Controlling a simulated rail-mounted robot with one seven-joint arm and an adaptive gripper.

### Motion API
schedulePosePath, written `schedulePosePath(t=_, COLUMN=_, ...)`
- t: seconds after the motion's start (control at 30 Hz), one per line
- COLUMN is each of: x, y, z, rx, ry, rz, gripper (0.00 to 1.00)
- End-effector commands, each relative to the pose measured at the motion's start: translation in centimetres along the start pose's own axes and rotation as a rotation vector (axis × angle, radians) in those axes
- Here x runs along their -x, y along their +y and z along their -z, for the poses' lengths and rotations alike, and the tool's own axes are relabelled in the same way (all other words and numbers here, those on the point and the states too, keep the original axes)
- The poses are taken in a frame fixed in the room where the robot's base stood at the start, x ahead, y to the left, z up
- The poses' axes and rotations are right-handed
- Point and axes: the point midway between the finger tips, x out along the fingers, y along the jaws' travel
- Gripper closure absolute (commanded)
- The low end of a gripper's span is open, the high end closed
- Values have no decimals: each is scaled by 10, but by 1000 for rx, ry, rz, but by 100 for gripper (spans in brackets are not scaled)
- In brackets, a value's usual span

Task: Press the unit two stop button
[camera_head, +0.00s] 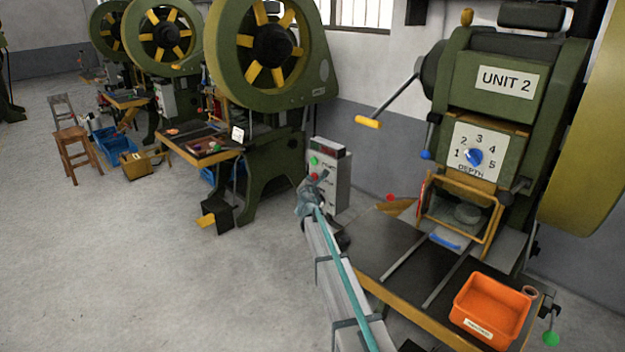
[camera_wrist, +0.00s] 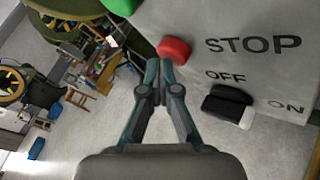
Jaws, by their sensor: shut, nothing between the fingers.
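The red stop button (camera_wrist: 174,49) sits on a grey control box (camera_wrist: 225,30), left of the word STOP in the wrist view. The box (camera_head: 341,180) stands beside the Unit 2 press (camera_head: 490,110) in the head view, with its green button (camera_head: 314,160) above the red one (camera_head: 314,176). My gripper (camera_wrist: 159,62) is shut and empty, its fingertips just below the red button in the wrist picture. I cannot tell whether they touch it. In the head view my gripper (camera_head: 311,188) is right in front of the box, close to the red button.
A black and white OFF/ON switch (camera_wrist: 230,106) is on the box, right of my fingers. An orange bin (camera_head: 492,306) stands on the press table (camera_head: 400,232). Another green press (camera_head: 270,120) stands behind to the left. The floor at left is mostly open.

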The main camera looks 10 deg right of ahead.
Motion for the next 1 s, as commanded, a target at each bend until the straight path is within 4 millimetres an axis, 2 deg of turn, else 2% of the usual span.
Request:
schedulePosePath(t=0.23, x=9, y=5, z=7, rx=0, ry=0, rz=0, gripper=100)
schedulePosePath(t=0.7, x=12, y=7, z=9, rx=0, ry=0, rz=0, gripper=100)
schedulePosePath(t=1.0, x=28, y=19, z=22, rx=0, ry=1, rz=-1, gripper=100)
